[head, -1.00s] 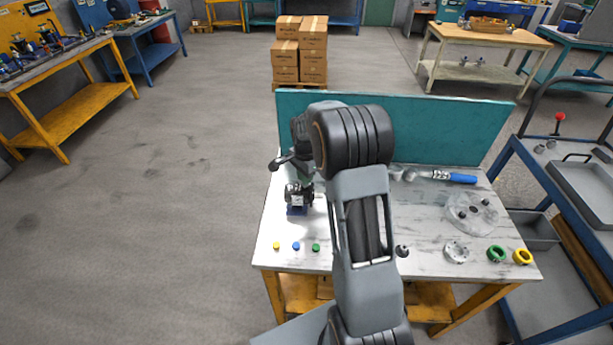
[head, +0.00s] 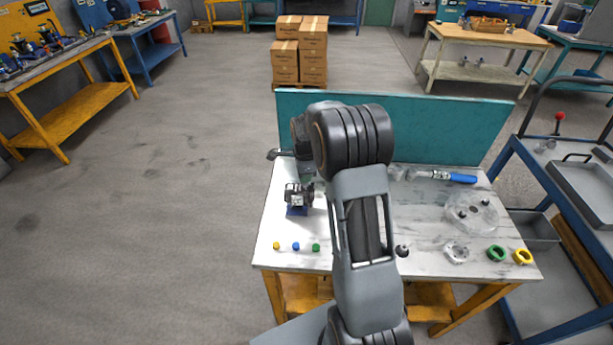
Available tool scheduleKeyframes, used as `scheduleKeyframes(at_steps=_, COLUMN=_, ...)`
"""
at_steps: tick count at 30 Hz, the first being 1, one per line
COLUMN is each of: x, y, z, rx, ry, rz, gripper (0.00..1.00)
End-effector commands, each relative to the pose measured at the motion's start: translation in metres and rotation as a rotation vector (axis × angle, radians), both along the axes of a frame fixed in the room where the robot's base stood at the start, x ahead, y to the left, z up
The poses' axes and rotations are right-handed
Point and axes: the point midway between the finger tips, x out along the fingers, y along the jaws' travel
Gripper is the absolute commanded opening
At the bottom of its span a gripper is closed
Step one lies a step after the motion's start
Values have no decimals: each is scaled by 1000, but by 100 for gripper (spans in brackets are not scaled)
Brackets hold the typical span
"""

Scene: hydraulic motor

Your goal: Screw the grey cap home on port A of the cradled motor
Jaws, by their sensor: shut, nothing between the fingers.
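The motor (head: 300,193), dark with a pale face, sits in a blue cradle (head: 297,211) on the left part of the bench. My gripper (head: 307,178) is shut and small in the picture, just behind and above the motor, partly hidden by the motor and my own arm. I cannot tell whether it touches the motor. I cannot make out the grey cap or port A at this size.
Small yellow (head: 276,245), blue (head: 296,246) and green (head: 316,247) caps lie along the bench's front. Right of my arm are a dark round part (head: 402,250), a metal ring (head: 456,253), green (head: 496,253) and yellow (head: 522,257) rings, and a blue-handled tool (head: 455,178). A teal panel (head: 440,135) closes the back.

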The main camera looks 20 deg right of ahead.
Motion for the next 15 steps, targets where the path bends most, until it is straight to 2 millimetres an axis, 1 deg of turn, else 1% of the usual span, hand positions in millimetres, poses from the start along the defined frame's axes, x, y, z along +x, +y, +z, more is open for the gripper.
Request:
scheduleKeyframes(at_steps=8, x=0, y=0, z=-1, rx=0, ry=1, rz=-22, gripper=0)
scheduleKeyframes(at_steps=15, x=0, y=0, z=-1, rx=0, ry=0, rz=-293, gripper=0)
